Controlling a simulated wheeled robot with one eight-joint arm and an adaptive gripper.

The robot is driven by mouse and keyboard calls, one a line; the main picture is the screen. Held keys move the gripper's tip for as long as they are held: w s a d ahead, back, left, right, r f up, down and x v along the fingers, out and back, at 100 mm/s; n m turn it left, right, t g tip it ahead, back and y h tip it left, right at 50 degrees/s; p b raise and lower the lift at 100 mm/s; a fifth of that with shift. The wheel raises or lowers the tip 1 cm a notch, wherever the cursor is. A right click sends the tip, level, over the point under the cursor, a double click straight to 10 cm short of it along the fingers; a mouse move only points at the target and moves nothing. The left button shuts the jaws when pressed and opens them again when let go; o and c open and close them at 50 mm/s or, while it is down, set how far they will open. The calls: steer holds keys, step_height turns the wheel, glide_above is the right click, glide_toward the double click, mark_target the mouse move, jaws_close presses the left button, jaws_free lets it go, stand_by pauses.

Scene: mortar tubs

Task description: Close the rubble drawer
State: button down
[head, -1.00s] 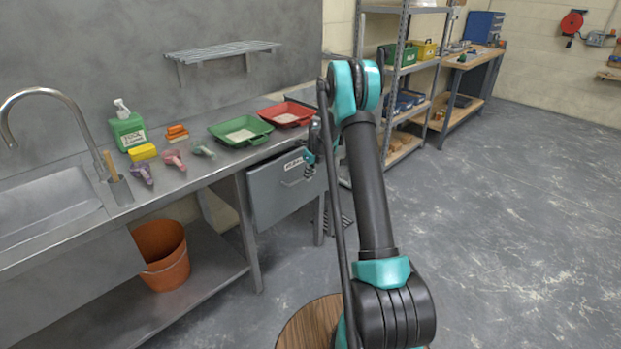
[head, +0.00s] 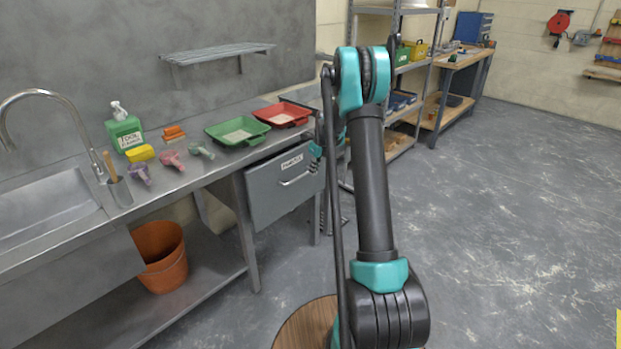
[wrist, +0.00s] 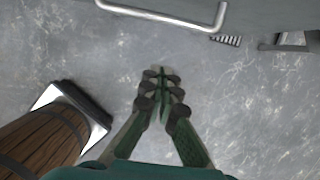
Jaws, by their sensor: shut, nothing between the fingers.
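The rubble drawer (head: 262,197) is a grey metal box front with a white label and a bar handle, under the right part of the steel counter. I cannot tell how far it stands out. Its handle (wrist: 165,14) crosses the top of the wrist view. My gripper (wrist: 160,74) is shut and empty, pointing at the floor side of the handle in that picture, with a visible gap between them. In the head view my gripper is mostly hidden behind my arm, just right of the drawer front.
A green tray (head: 238,132) and a red tray (head: 282,115) stand on the counter above the drawer. An orange bucket (head: 162,256) sits on the lower shelf. Metal shelving (head: 436,62) stands behind my arm. The floor (head: 510,220) to the right is clear.

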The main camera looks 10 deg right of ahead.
steer(key=s+a+r+t+y, duration=0.2)
steer(key=s+a+t+y, duration=0.25)
steer(key=s+a, duration=0.45)
steer(key=shift+t+h, duration=0.25)
steer(key=shift+h, duration=0.2)
steer(key=x, duration=0.4)
steer(key=r+x, duration=0.1)
steer(key=x, duration=0.2)
steer(key=w+x, duration=0.1)
steer(key=x, duration=0.3)
steer(key=shift+w+a+f, duration=0.1)
steer(key=shift+w+a, duration=0.25)
steer(key=shift+a, duration=0.1)
steer(key=shift+w+a, duration=0.3)
steer(key=shift+w, duration=0.1)
